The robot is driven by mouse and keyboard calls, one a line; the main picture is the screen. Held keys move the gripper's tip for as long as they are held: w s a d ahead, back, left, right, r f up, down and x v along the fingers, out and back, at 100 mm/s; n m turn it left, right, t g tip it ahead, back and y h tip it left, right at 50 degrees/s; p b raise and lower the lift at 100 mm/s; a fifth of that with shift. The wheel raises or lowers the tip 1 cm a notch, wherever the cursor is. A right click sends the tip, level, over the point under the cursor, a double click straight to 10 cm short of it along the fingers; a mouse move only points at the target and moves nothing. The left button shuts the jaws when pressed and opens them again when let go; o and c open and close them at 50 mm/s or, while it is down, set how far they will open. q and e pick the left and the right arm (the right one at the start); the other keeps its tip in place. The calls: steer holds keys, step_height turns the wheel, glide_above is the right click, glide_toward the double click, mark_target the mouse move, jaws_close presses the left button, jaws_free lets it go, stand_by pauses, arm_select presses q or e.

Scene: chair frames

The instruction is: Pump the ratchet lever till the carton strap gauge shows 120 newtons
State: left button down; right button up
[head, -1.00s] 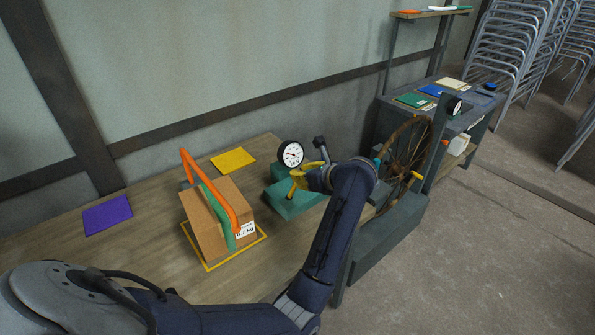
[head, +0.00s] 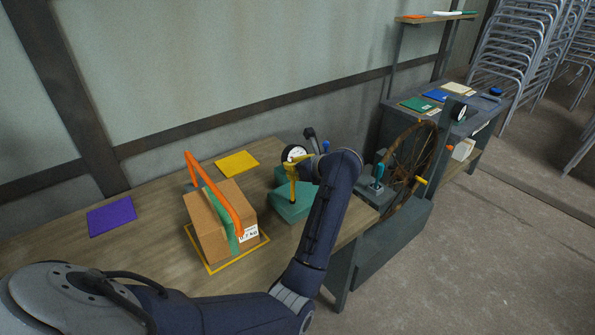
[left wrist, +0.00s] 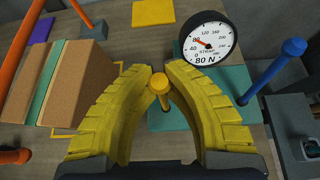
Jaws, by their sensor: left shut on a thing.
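The tan carton (head: 205,232) stands on the bench with a green strap (head: 231,236) around it; it also shows in the left wrist view (left wrist: 75,85). The round strap gauge (left wrist: 208,42) reads 80 N, its red needle near 80. In the head view, the gauge (head: 292,153) is partly covered by my gripper. My left gripper (left wrist: 160,78) has yellow fingers and is shut around a yellow lever with a round knob (left wrist: 161,86), above the teal base (head: 291,209). My right gripper is out of view.
An orange handle-like bar (head: 213,186) arches over the carton. Yellow (head: 237,164) and purple (head: 111,216) sheets lie flat on the bench. Right of my arm are a box with a teal-handled lever (head: 377,177) and a spoked wheel (head: 411,158).

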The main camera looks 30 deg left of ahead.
arm_select(q)
steer(key=shift+w+a+r, duration=0.1)
steer(key=shift+a+r, duration=0.1)
steer(key=shift+a, duration=0.1)
steer(key=shift+w+a, duration=0.25)
steer(key=shift+a, duration=0.35)
steer(key=shift+w+a, duration=0.25)
steer(key=shift+a, duration=0.3)
steer(key=c, duration=1.3)
jaws_free()
steer(key=shift+f, duration=0.1)
steer(key=shift+o, duration=0.2)
steer(key=shift+d, duration=0.1)
steer(key=v, duration=0.7)
steer(key=shift+s+d, duration=0.2)
